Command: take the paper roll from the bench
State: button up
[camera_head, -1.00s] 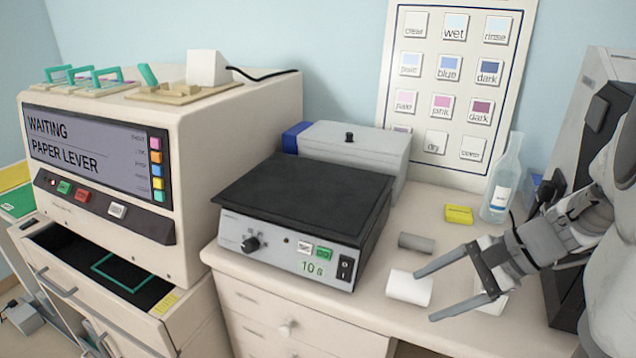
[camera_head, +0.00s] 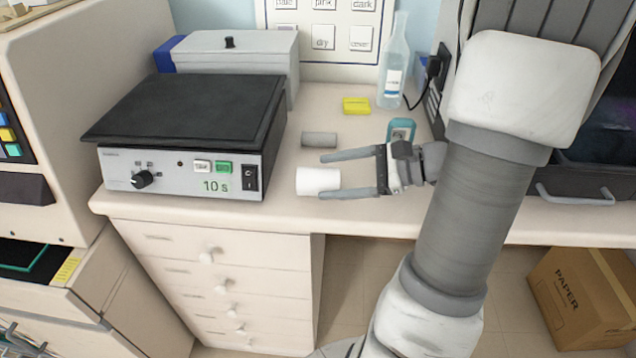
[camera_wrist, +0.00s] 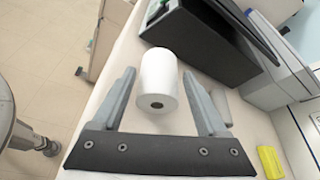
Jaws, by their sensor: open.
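The white paper roll (camera_head: 318,182) lies on its side on the bench (camera_head: 350,222), near the front edge and right of the hotplate-like device. My gripper (camera_head: 322,176) is open and points left, its two fingers reaching toward the roll. In the wrist view the paper roll (camera_wrist: 158,80) lies ahead of the jaws, with its dark core hole facing me. The fingertips (camera_wrist: 158,80) stand on either side of the roll's near end, with gaps on both sides. I cannot tell how far above the bench they are.
A grey cylinder (camera_head: 319,140) lies just behind the roll. A flat-topped device (camera_head: 180,165) stands to the left. A yellow block (camera_head: 356,105), a teal item (camera_head: 401,130) and a glass bottle (camera_head: 391,65) stand behind. A box marked PAPER (camera_head: 580,295) is on the floor.

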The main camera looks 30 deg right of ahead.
aim_at(308, 179)
jog(key=shift+b+x, duration=0.7)
jog(key=shift+x, duration=2)
jog(key=c, duration=1.1)
